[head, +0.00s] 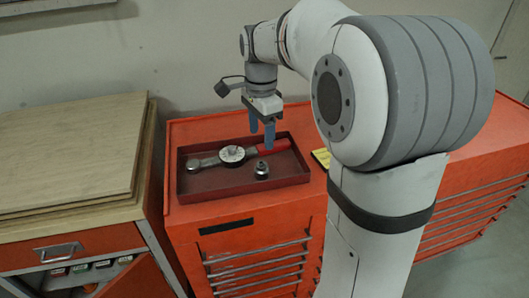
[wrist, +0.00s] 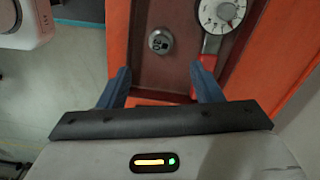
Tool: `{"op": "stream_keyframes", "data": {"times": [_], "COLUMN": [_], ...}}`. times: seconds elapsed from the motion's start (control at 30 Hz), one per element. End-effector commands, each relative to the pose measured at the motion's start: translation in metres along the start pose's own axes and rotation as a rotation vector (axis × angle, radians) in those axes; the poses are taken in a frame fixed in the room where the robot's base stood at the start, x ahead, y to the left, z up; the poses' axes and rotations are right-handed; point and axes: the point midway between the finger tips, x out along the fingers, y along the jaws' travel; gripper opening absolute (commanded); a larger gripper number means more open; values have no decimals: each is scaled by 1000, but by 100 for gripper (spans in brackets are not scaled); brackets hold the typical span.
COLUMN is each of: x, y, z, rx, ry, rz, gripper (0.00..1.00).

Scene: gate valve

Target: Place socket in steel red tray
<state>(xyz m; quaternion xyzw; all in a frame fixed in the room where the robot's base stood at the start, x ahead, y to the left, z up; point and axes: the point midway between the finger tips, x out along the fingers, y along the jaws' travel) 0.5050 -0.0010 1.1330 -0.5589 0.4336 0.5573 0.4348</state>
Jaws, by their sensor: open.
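The dark red steel tray (head: 205,186) sits on top of an orange tool cabinet; its floor also shows in the wrist view (wrist: 165,72). The small steel socket (head: 262,170) stands inside the tray near its front side. In the wrist view the socket (wrist: 159,41) is seen from above, beyond and between my fingertips. A torque wrench with a round dial (head: 232,154) and red handle lies in the tray behind the socket. My gripper (head: 261,128) is open and empty, pointing down above the tray, with its blue fingers clear of the socket.
The orange cabinet (head: 250,260) has several drawers with metal handles. A wooden-topped workbench (head: 70,150) stands at the left with stacked boards. A yellow item (head: 321,158) lies on the cabinet right of the tray. The tray walls and the wrench dial (wrist: 221,12) are close to the fingers.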

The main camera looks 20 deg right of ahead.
Motion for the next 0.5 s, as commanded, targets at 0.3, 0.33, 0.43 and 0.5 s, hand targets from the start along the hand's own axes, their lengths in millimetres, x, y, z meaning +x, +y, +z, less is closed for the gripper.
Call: {"op": "stream_keyframes", "data": {"times": [0.3,0.33,0.43,0.5], "x": [10,14,29,40], "y": [93,105,140,161], "z": [22,24,33,38], "rx": [-577,-653,-893,-1036], "ry": [58,70,114,143], "rz": [-96,-106,-133,-145], "gripper": [59,59,59,59]}}
